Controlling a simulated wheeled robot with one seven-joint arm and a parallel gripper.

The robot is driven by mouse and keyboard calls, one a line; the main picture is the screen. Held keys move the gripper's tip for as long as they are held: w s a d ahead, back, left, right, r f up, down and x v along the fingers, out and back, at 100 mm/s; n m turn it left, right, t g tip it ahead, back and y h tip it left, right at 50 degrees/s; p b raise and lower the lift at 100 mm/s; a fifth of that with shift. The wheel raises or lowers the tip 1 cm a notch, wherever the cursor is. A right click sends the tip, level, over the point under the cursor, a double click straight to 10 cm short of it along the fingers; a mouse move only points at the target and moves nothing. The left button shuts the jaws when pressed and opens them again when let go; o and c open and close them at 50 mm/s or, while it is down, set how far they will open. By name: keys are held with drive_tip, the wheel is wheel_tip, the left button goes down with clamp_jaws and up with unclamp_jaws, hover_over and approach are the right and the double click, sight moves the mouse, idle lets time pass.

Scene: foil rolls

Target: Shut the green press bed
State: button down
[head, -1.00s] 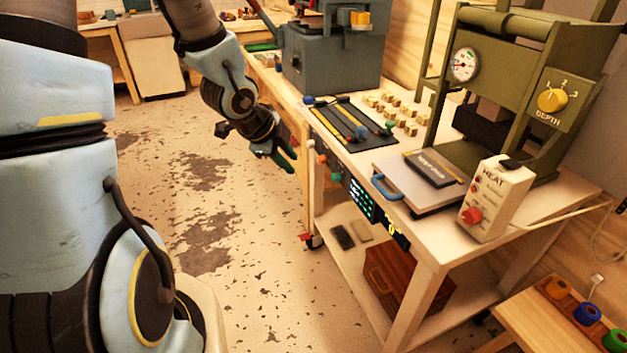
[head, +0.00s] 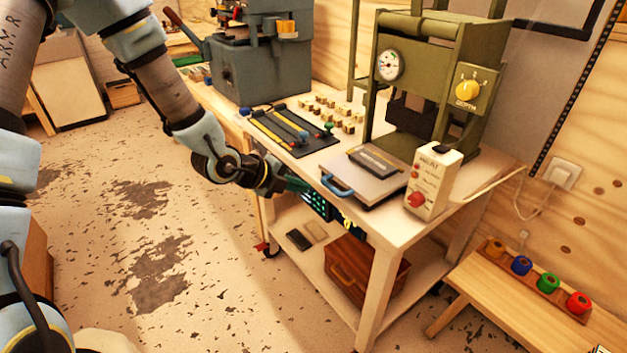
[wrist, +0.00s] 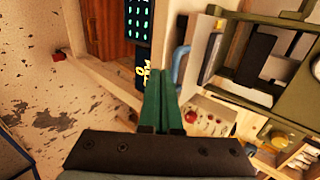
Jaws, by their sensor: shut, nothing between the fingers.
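The green press (head: 425,75) stands at the back of the white workbench, with a gauge and a yellow depth dial. Its bed, a flat pale plate (head: 372,190), sticks out in front of the press frame towards the bench's front edge. A blue handle (head: 337,187) is on its front, and a dark block (head: 375,160) lies on top. In the wrist view the blue handle (wrist: 180,64) is just right of the fingertips. My gripper (head: 303,186) is shut and empty, at the bench's front edge, left of the handle and apart from it.
A white heat box (head: 432,182) with a red knob stands right of the bed. Left of it are a dark tray with coloured rods (head: 290,130) and several small blocks. A grey machine (head: 262,60) stands farther back. A low bench (head: 500,290) holds several coloured rolls.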

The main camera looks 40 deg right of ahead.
sight(366, 158)
drive_tip(key=d, duration=0.2)
drive_tip(key=d+f+p, duration=0.1)
drive_tip(key=d, duration=0.1)
drive_tip(key=shift+s+d+p, duration=0.1)
drive_tip(key=shift+p, duration=0.2)
drive_tip(key=shift+d, duration=0.15)
drive_tip(key=d+b, duration=0.2)
drive_tip(key=d, duration=0.3)
drive_tip(key=d+b, duration=0.2)
drive_tip(key=d, duration=0.4)
drive_tip(key=s+d+b, duration=0.1)
drive_tip(key=d+b, duration=0.1)
drive_tip(key=d, duration=0.3)
drive_tip(key=shift+d+f+b, duration=0.1)
drive_tip(key=shift+d+b, duration=0.05)
drive_tip(key=shift+b, duration=0.25)
drive_tip(key=shift+d, duration=0.3)
drive_tip(key=shift+r, duration=0.25)
